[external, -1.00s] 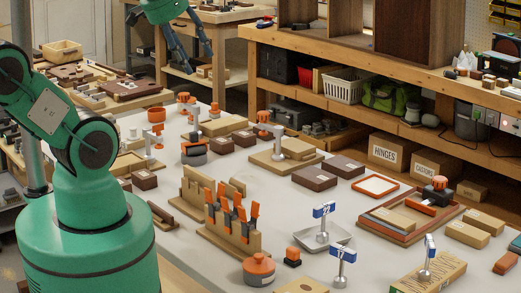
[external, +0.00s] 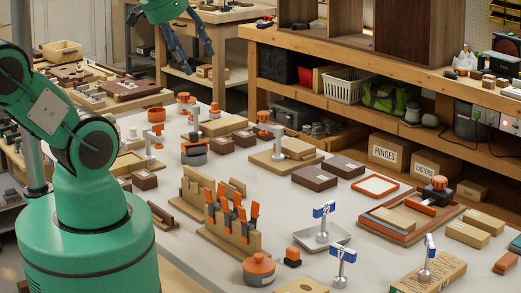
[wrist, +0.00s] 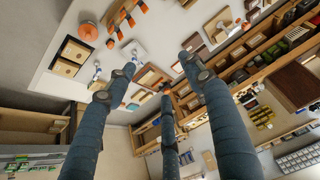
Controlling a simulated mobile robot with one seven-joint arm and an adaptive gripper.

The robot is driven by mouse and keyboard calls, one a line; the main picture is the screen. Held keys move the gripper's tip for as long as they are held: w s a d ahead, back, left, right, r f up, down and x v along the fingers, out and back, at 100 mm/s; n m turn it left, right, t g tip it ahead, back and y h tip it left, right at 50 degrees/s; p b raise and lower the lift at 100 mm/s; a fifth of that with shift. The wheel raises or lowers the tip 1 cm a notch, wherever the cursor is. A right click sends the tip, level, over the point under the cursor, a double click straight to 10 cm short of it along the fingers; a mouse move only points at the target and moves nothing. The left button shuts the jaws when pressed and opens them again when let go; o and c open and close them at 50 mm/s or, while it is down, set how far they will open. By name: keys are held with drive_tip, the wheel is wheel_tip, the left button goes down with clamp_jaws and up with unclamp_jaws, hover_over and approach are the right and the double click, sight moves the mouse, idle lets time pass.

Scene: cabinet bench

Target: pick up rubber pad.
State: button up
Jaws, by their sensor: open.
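My gripper (external: 196,51) is high over the far end of the grey-white bench (external: 290,213), at the top of the external view. Its dark blue-grey fingers are spread, with nothing between them. In the wrist view the open fingers (wrist: 161,76) reach up across the picture, above the bench and shelves. I cannot tell which thing is the rubber pad. Flat pieces on the bench include an orange-rimmed white panel (external: 376,186) and dark brown blocks (external: 314,178). All are well apart from my gripper.
A wooden rack with orange-handled tools (external: 232,222) stands mid-bench. An orange lidded pot (external: 258,272), blue-topped posts (external: 323,223) and a reddish tray (external: 392,228) are nearer the front and right. A wooden shelf unit (external: 350,77) runs behind.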

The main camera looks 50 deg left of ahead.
drive_tip(key=shift+w, duration=0.1)
drive_tip(key=m+g+p, duration=0.2)
drive_tip(key=m+g, duration=0.4)
drive_tip(key=m, duration=3)
hover_over(293, 248)
wheel_tip(293, 248, down, 34)
drive_tip(key=shift+d, duration=0.1)
drive_tip(key=shift+f, duration=0.1)
drive_tip(key=shift+f+b, duration=1)
drive_tip(key=shift+f, duration=3.2)
drive_tip(key=shift+f, duration=0.1)
